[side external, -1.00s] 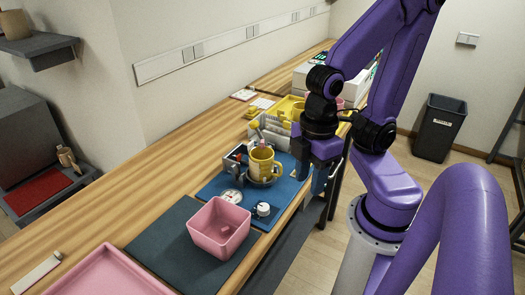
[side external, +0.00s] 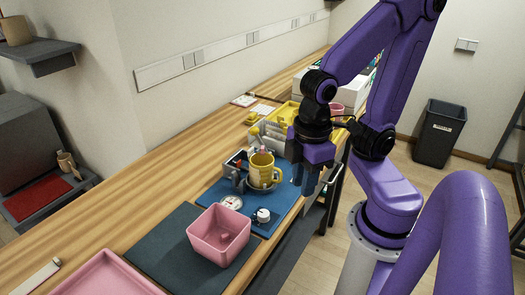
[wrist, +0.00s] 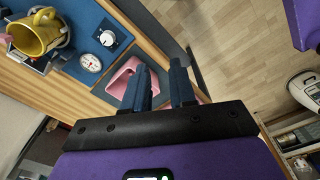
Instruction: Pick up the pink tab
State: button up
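A small pink piece (side external: 263,149) shows just behind the yellow mug's rim in the side view; I cannot tell whether it is the pink tab. A small pink lump (side external: 225,237) also shows inside the pink bin (side external: 206,240). The yellow mug (side external: 261,172) sits in a grey holder on the blue board. My gripper (side external: 304,181) is to the right of the mug, pointing down near the board's right edge. In the wrist view my gripper (wrist: 160,78) has its fingers apart with nothing between them. The pink bin (wrist: 122,78) partly shows behind the left finger.
A round gauge (side external: 231,203) and white knob (side external: 263,214) are on the blue board (side external: 283,203). A dark mat (side external: 165,245) and pink tray (side external: 105,275) lie nearer the camera. Yellow and white containers (side external: 270,130) stand behind the mug.

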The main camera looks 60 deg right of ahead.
jog(key=w+d+r+m+t+h, duration=0.1)
jog(key=w+d+m, duration=0.4)
jog(key=w+m, duration=0.7)
jog(key=m+h, duration=0.3)
jog(key=m, duration=0.9)
send_near(263, 147)
jog(key=shift+t, duration=0.4)
jog(key=x, duration=0.8)
jog(key=shift+s+f, duration=0.25)
jog(key=shift+f, duration=0.1)
grip_shut()
